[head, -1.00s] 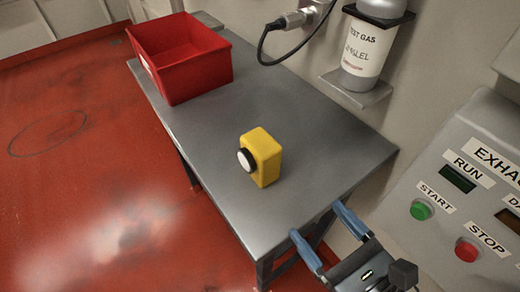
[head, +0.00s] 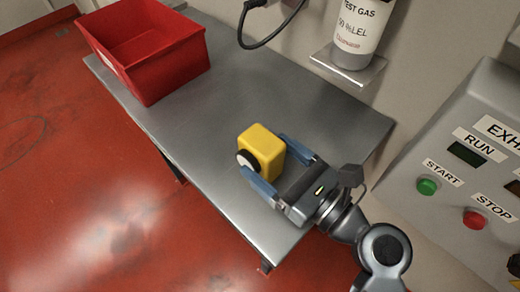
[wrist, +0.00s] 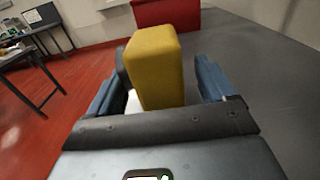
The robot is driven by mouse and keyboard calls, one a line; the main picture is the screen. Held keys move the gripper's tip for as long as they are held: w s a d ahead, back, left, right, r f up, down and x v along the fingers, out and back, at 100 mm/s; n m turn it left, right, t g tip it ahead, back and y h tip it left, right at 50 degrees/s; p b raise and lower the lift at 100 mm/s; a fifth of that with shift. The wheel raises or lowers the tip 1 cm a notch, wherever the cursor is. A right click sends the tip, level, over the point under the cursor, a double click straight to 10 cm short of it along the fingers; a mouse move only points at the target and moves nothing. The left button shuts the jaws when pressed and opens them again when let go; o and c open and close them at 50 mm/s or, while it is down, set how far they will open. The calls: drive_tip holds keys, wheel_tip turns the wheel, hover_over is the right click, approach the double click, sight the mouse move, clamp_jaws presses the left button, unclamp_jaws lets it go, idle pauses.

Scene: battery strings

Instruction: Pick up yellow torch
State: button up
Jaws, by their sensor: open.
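The yellow torch (head: 262,150) is a boxy yellow block with a black-rimmed round lens on its left side. It stands upright on the grey metal table. My gripper (head: 268,158) is open, with one blue finger on each side of the torch. In the wrist view the torch (wrist: 155,65) stands between the two fingers (wrist: 160,85), with a visible gap on the right side. The left finger is close to the dark lens rim, and I cannot tell whether they touch.
A red bin (head: 150,50) stands at the far left end of the table (head: 215,115). A test gas cylinder (head: 358,30) sits on a wall bracket behind the table. A control panel (head: 460,170) with buttons is at the right. The table around the torch is clear.

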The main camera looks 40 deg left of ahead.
sight(254, 147)
drive_tip(key=a, duration=0.4)
drive_tip(key=shift+w+a+p, duration=0.1)
drive_tip(key=shift+a+p, duration=0.1)
drive_tip(key=shift+p, duration=0.1)
drive_tip(key=shift+r, duration=0.1)
drive_tip(key=c, duration=1.3)
